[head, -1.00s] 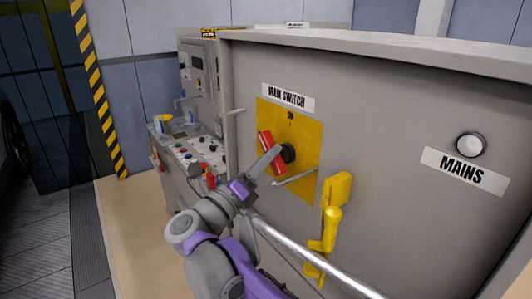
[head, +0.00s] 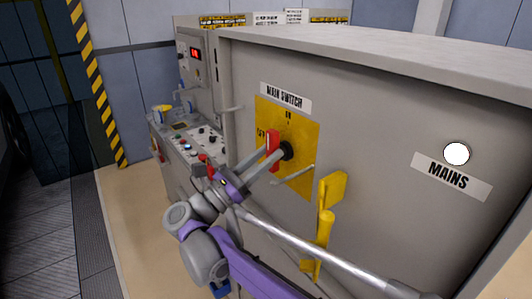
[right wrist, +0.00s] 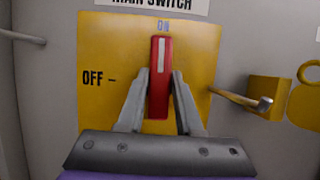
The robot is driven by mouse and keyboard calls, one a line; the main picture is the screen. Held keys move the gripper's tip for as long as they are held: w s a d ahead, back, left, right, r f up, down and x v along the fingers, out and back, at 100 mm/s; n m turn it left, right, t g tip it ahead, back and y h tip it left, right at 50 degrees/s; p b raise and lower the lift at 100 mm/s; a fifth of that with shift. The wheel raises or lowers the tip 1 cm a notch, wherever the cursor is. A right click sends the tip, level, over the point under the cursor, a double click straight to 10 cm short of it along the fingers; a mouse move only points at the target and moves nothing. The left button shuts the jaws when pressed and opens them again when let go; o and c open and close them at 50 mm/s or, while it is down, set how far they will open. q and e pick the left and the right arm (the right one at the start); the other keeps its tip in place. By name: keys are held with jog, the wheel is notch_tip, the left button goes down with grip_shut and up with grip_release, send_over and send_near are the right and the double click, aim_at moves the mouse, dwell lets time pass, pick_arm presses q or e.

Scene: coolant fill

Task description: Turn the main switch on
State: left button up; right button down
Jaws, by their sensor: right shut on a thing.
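The main switch is a red handle (head: 272,147) on a yellow plate (head: 302,178) under a "MAIN SWITCH" label (head: 286,98), on the side of a grey cabinet. In the right wrist view the handle (right wrist: 160,75) stands upright, its white stripe pointing at "ON"; "OFF" is at the left. My right gripper (head: 277,152) is shut on the handle, with a finger on each side in the right wrist view (right wrist: 160,100). The round MAINS lamp (head: 456,154) is lit white. My left gripper is not in view.
A bent metal rod (head: 294,175) and a yellow hooked bracket (head: 325,225) stick out just right of the switch. A control desk (head: 190,140) with buttons and a lit red display (head: 195,53) stands at the left.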

jog(key=shift+f, duration=0.25)
jog(key=c, duration=0.7)
grip_release()
jog(key=shift+o, duration=0.5)
jog(key=shift+r, duration=0.15)
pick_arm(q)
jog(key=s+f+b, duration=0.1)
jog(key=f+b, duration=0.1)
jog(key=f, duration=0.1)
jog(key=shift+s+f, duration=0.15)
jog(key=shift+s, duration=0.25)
pick_arm(e)
jog(key=v, duration=1.1)
jog(key=shift+d, duration=0.1)
